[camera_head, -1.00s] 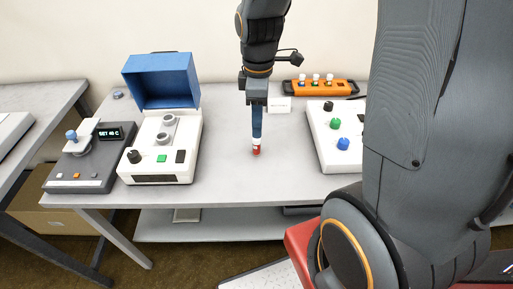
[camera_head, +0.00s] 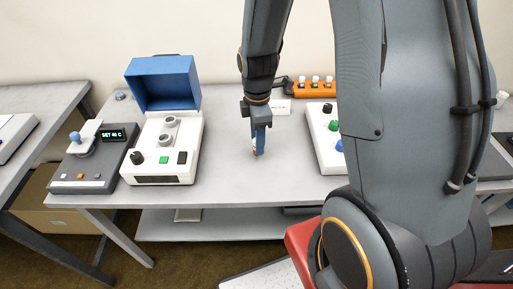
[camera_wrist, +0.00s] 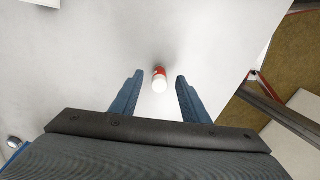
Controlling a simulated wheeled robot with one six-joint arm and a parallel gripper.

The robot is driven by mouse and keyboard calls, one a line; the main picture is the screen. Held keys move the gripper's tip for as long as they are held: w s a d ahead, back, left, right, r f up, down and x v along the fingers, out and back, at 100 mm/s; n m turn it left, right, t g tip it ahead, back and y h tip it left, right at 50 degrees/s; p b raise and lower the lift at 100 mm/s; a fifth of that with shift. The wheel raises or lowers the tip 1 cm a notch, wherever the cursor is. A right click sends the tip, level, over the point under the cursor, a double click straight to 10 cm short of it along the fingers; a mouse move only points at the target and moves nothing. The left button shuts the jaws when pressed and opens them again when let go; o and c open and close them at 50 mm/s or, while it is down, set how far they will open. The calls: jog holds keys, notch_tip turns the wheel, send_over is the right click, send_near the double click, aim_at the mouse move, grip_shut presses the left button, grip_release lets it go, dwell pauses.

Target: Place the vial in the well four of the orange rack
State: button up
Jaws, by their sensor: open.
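The vial (camera_head: 254,147) stands on the table, mostly hidden by a finger in the head view. In the wrist view the vial (camera_wrist: 159,79), with a white cap and red body, stands between the two blue fingertips, with a gap on each side. My gripper (camera_head: 259,143) is open and pointing down around it. The orange rack (camera_head: 300,94) is at the back right of the table, holding three white-capped vials. Its right end is hidden behind my arm, and I cannot tell the well numbers.
A white device with an open blue lid (camera_head: 160,84) stands left of the gripper. A grey heater unit (camera_head: 92,170) reading SET 45 C is further left. A white box with coloured knobs (camera_head: 325,150) is right, partly hidden by my arm. The table (camera_head: 225,180) between is clear.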

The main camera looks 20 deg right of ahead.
jog(key=shift+f, duration=0.35)
grip_shut()
